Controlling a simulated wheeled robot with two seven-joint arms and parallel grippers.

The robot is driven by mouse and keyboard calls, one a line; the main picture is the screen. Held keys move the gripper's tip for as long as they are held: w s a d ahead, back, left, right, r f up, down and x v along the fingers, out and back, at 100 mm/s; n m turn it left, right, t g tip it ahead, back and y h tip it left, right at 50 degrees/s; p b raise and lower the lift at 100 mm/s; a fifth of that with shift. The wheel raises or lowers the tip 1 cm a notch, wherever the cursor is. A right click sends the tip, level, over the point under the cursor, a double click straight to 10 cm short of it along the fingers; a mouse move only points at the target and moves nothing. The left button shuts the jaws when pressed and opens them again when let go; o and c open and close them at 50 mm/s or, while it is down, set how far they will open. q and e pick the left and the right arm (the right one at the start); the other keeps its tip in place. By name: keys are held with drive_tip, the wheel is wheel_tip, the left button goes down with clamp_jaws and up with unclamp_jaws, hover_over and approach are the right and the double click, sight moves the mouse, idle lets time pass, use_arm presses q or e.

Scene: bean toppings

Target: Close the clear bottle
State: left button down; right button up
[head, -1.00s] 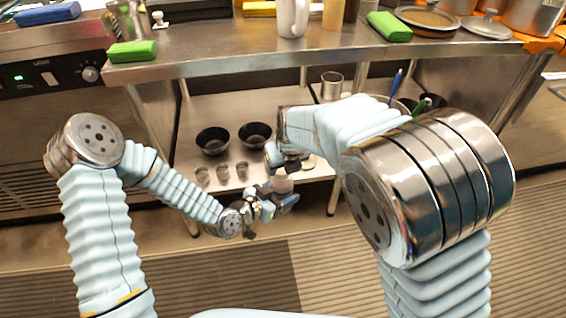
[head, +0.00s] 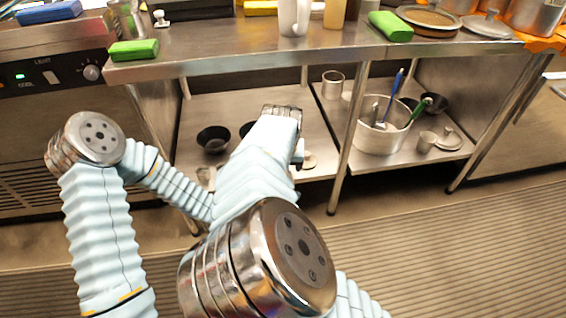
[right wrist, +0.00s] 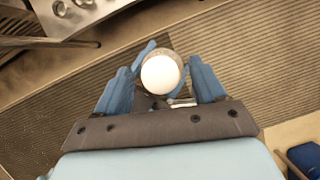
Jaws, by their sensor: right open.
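The clear bottle (right wrist: 161,74) shows from above in the right wrist view, with a round white top face and a clear rim. I cannot tell whether the white is a lid or its contents. Blue fingers of my left gripper (right wrist: 163,68) lie against it on opposite sides and appear to hold it over the floor. My right gripper (right wrist: 161,82) is open, its two blue fingers spread to the left and right of the bottle. A pale flat disc (head: 309,161) lies on the lower shelf.
The lower shelf (head: 320,135) holds a dark bowl (head: 213,139), a metal cup (head: 332,84) and a large pot (head: 381,132) with utensils. A table leg (head: 347,140) stands to the right of my right arm. The striped floor at right is clear.

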drive_tip(key=shift+r, duration=2.3)
drive_tip(key=shift+c, duration=0.4)
